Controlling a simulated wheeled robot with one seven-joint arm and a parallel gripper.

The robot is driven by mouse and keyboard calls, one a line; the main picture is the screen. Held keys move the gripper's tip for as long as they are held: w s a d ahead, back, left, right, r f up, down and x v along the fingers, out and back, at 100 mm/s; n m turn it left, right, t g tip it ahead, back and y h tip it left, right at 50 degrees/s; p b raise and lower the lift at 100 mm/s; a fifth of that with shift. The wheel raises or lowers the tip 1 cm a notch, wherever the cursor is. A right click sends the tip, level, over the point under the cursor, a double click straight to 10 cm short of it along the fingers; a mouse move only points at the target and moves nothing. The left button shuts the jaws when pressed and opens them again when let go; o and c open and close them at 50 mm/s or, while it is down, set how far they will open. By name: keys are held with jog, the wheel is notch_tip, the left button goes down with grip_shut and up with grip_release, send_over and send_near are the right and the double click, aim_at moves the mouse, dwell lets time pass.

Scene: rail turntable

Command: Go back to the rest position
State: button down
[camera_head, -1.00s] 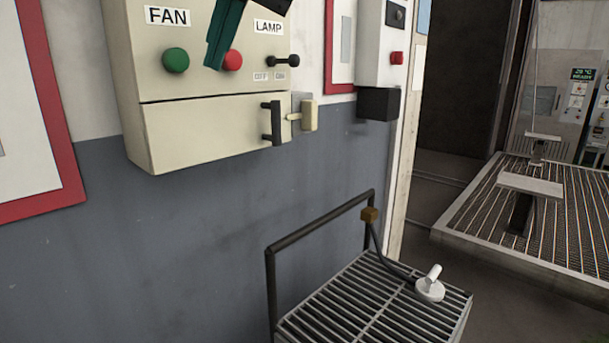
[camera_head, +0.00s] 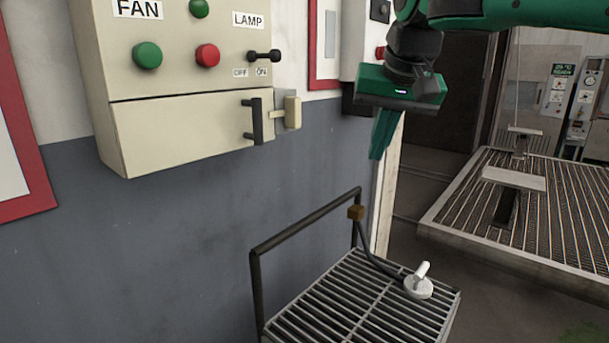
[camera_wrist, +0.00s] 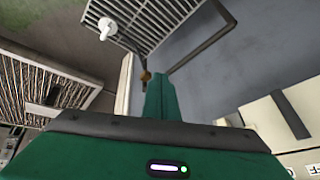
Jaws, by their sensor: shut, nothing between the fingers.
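My gripper (camera_head: 377,155) is green and hangs in front of the wall, right of the control panel, with its fingers pointing down. The fingers are together with nothing between them. In the wrist view the shut fingers (camera_wrist: 160,98) stand up at the middle. The beige control panel (camera_head: 180,85) has a green button (camera_head: 147,55), a red button (camera_head: 207,55) and a black lamp switch (camera_head: 263,56). My gripper is apart from the panel and touches nothing that I can see.
Below my gripper is a slatted metal platform (camera_head: 330,308) with a black rail (camera_head: 305,222) and a white knobbed piece (camera_head: 418,284) on a cable. A latch (camera_head: 292,112) sticks out at the panel's right side. A large grated table (camera_head: 560,230) stands at the right.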

jog(key=s+d+f+m+g+h, duration=0.1)
jog(key=s+d+f, duration=0.1)
jog(key=d+f, duration=0.4)
jog(key=s+d+f+m+g, duration=0.1)
jog(key=s+d+f, duration=0.2)
jog(key=d, duration=0.6)
jog(key=s+d+f+m+g, duration=0.1)
jog(key=s+d+f, duration=0.5)
jog(key=s+f, duration=0.3)
jog(key=s+d+f+m+g, duration=0.1)
jog(key=s+d+f+g, duration=0.1)
jog(key=s+d+f, duration=0.4)
jog(key=s+f, duration=0.4)
jog(key=s, duration=0.3)
jog(key=shift+s+m+g+y, duration=0.3)
jog(key=shift+m, duration=0.1)
jog(key=shift+w+d+f, duration=0.1)
jog(key=shift+w+f, duration=0.15)
jog(key=shift+w, duration=0.4)
